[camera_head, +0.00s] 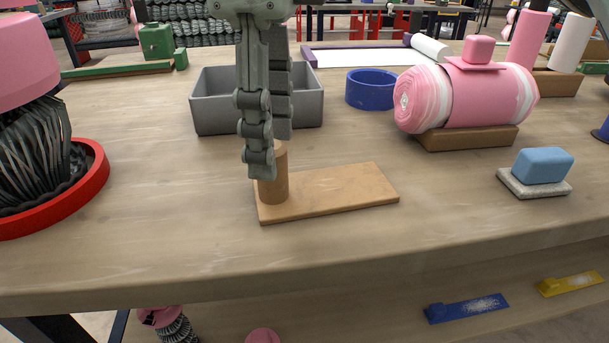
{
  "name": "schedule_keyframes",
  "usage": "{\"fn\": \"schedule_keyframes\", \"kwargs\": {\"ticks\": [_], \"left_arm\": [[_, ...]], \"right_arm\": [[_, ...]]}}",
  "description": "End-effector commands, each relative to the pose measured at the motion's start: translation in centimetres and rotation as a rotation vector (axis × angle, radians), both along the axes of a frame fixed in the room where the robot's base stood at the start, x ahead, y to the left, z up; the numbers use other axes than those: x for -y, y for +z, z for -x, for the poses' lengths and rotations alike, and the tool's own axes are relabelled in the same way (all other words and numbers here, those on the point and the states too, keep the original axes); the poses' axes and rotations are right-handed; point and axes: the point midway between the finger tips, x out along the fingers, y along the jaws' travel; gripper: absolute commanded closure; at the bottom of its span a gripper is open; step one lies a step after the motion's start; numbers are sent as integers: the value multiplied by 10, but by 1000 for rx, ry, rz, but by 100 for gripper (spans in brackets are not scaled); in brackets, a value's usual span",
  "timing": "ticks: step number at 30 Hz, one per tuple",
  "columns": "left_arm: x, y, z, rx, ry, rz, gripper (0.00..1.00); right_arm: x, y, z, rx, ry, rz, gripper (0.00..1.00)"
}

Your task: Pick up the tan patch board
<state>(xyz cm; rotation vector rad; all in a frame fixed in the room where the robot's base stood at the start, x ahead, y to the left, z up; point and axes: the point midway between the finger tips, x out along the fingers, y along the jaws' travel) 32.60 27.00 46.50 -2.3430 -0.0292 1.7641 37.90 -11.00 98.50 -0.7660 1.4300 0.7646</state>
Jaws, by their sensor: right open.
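The tan patch board (335,192) lies flat on the wooden table near its front edge. It is a thin rectangular board with a short upright cylindrical knob (273,185) at its left end. My right gripper (268,160) comes down from the top of the view, fingers pointing down. It is open, and its fingers are at the knob, with one finger in front of the knob's upper left part. I cannot tell whether they touch the knob. The gripper hides part of the knob and part of the grey bin behind. My left gripper is not in view.
A grey bin (211,112) stands just behind the board, with a blue ring (371,90) beside it. A pink wrapped roll (480,96) and a blue block (542,165) are to the right. A red tray (83,188) is at left. The table front is clear.

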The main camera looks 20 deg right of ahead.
Motion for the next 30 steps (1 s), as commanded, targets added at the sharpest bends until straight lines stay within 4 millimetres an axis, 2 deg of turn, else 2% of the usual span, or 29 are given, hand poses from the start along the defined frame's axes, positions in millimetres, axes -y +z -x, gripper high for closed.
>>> {"fn": "schedule_keyframes", "kwargs": {"ticks": [6,9,17,30], "left_arm": [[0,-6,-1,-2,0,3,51],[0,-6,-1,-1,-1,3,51],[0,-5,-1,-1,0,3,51],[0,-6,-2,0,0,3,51]], "right_arm": [[-5,-33,-1,-2,-1,1,50],[-5,-42,-1,-1,-1,0,50],[-5,-46,-1,0,-1,-1,50],[-5,-46,-1,-1,-1,-1,100]]}}
